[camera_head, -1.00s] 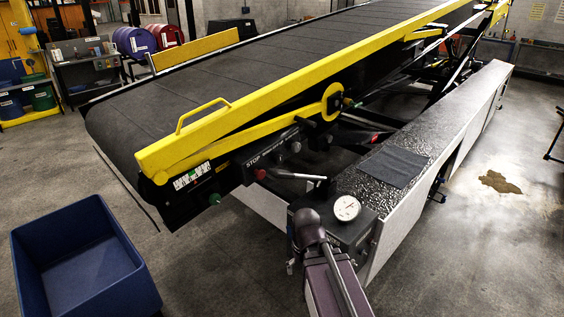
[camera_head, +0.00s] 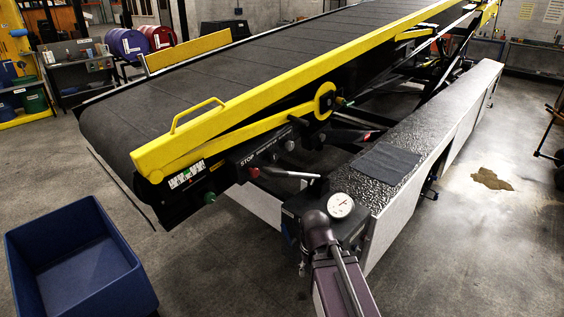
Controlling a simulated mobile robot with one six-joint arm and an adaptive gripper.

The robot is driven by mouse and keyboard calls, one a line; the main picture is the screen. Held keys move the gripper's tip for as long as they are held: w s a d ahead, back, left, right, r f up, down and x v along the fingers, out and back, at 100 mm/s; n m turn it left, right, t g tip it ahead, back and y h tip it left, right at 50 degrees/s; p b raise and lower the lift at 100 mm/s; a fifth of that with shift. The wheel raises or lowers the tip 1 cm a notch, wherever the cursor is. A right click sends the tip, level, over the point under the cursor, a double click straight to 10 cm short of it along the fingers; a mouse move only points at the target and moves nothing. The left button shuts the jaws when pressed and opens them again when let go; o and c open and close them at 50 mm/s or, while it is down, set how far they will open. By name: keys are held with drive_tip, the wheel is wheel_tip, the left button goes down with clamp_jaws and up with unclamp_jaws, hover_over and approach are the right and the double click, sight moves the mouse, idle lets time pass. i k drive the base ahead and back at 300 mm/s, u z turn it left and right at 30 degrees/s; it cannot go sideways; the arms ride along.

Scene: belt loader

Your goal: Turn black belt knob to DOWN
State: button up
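The belt loader's dark control panel (camera_head: 262,155) is on the near side, under the yellow rail. It has a STOP label and a red button (camera_head: 254,172). Small knobs, one of them grey (camera_head: 290,145), sit along it toward the right. The black belt knob and its setting are too small and dark to make out surely. My purple arm rises from the bottom, right of the panel and in front of the gauge box. My gripper does not show.
A metal lever (camera_head: 290,174) sticks out below the panel. A round white gauge (camera_head: 340,205) sits on the box right of it. A green knob (camera_head: 210,197) is at the rail's lower end. A blue bin (camera_head: 75,215) stands front left, with open floor between.

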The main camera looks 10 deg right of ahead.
sight(273, 157)
drive_tip(key=z, duration=0.25)
drive_tip(key=k, duration=0.5)
drive_tip(key=z, duration=0.95)
drive_tip(key=k, duration=0.85)
drive_tip(key=z, duration=0.45)
drive_tip(key=i, duration=1.55)
drive_tip(key=u, duration=1.25)
drive_tip(key=i, duration=0.95)
drive_tip(key=u, duration=0.55)
